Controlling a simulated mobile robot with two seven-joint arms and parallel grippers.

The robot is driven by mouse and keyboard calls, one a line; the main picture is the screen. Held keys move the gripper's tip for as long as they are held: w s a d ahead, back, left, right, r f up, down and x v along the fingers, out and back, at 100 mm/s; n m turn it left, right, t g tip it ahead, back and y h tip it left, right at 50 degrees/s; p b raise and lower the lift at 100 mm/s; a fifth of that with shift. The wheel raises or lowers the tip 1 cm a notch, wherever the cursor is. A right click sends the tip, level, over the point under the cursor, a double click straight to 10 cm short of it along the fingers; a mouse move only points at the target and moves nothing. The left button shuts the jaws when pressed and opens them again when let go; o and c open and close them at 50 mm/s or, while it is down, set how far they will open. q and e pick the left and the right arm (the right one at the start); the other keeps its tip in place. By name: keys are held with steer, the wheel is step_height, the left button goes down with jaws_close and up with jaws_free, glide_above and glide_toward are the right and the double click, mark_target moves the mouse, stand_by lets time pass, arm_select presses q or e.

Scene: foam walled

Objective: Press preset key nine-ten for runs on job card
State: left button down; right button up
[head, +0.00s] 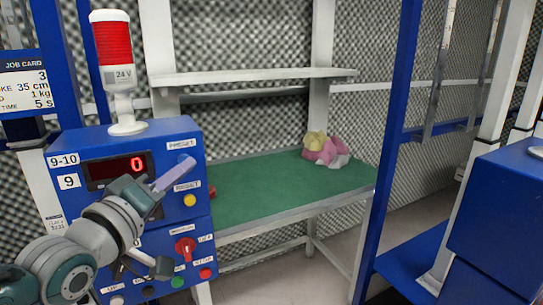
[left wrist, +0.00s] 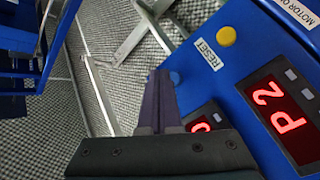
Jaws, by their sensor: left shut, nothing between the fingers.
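The blue control box (head: 70,145) stands at the left in the head view. It carries a red display (head: 118,170) reading 0 and labels "9-10" (head: 61,160) and "9" (head: 69,181). The job card (head: 25,85), cut off at the left edge, shows 3, 35 cm, 1 kg and 5 s. My left gripper (head: 186,164) is shut and empty, in front of the box's upper face near the yellow button (head: 190,199). In the left wrist view, a display (left wrist: 282,107) reads P2, with small grey keys (left wrist: 291,74) beside it. My gripper hides part of another display.
A red lamp (head: 113,45) stands on the box. A red knob (head: 185,246) and green and red buttons sit low on its front. A green-topped table (head: 270,190) with a pink and yellow bundle (head: 322,149) stands behind. Blue posts and a blue cabinet (head: 500,215) are at the right.

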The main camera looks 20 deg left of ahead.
arm_select(q)
steer(key=shift+a, duration=0.1)
stand_by(0.7)
steer(key=shift+w+a, duration=0.25)
steer(key=shift+w, duration=0.05)
steer(key=shift+w+a+b, duration=0.3)
steer(key=shift+a+b, duration=0.05)
steer(key=shift+b, duration=0.15)
stand_by(0.7)
steer(key=shift+s+d+p, duration=0.6)
steer(key=shift+d+p, duration=0.05)
stand_by(0.3)
